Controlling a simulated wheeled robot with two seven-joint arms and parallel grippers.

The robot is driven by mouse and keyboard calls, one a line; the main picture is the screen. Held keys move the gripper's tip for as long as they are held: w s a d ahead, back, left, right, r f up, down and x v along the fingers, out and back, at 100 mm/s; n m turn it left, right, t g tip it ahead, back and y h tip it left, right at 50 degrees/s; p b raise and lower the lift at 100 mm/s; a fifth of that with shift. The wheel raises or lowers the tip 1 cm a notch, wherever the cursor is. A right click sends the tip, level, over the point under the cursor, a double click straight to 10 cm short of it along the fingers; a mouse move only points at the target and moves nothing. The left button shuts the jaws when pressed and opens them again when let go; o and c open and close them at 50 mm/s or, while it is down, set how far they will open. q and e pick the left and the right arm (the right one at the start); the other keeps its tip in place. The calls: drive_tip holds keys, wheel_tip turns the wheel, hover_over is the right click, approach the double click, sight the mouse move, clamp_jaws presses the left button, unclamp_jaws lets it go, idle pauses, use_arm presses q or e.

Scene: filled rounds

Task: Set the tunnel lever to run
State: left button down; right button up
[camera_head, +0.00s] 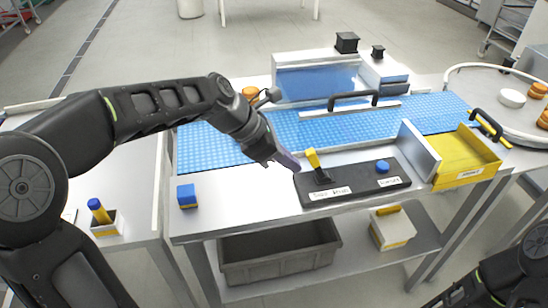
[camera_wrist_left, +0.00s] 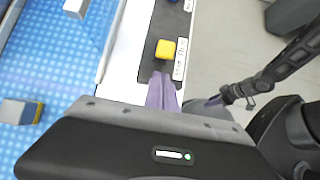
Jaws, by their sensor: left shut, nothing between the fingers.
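The lever has a yellow handle (camera_head: 313,160) and a dark base, and stands at the left end of a black control panel (camera_head: 352,184). Its handle leans slightly left and away. White labels on the panel are too small to read surely. My left gripper (camera_head: 291,164) is shut and empty, just left of the handle with a small gap. In the left wrist view, the purple-grey fingertips (camera_wrist_left: 163,88) are together, pointing at the yellow lever top (camera_wrist_left: 165,49).
A blue button (camera_head: 382,166) sits on the panel's right part. A yellow tray (camera_head: 465,160) is further right. A grey crate (camera_head: 280,252) is on the lower shelf. The front tabletop between block and panel is clear.

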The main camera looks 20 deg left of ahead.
use_arm(q)
drive_tip(key=shift+w+d+r, duration=0.35)
drive_tip(key=shift+d, duration=0.25)
use_arm(e)
drive_tip(key=shift+r, duration=0.25)
drive_tip(key=shift+r, duration=0.1)
